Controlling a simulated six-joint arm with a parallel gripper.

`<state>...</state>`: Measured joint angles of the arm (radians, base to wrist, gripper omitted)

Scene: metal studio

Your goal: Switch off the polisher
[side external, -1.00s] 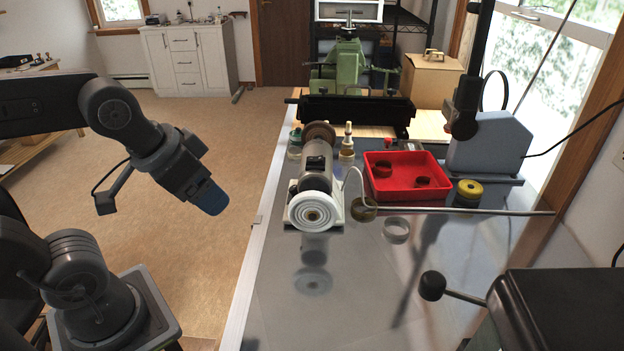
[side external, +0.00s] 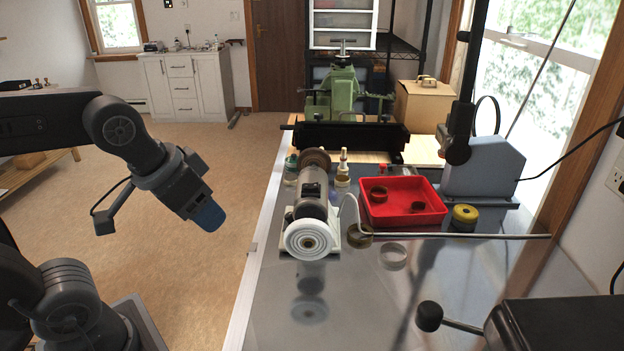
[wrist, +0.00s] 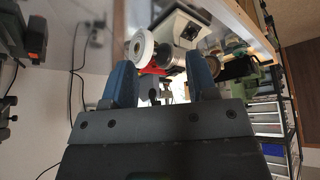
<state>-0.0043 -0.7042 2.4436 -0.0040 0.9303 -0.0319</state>
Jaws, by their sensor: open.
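The polisher (side external: 308,210) stands on the bench's left side. It has a grey body, a white wheel (side external: 312,238) facing the camera and a brown wheel (side external: 316,160) at its far end.
A red tray (side external: 434,216) with dark rings stands right of the polisher. A thin metal rod (side external: 470,236) lies across the bench. Small bottles (side external: 343,170) stand behind the polisher. A black-knobbed lever (side external: 430,316) is at the front right. The front bench surface is mostly clear.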

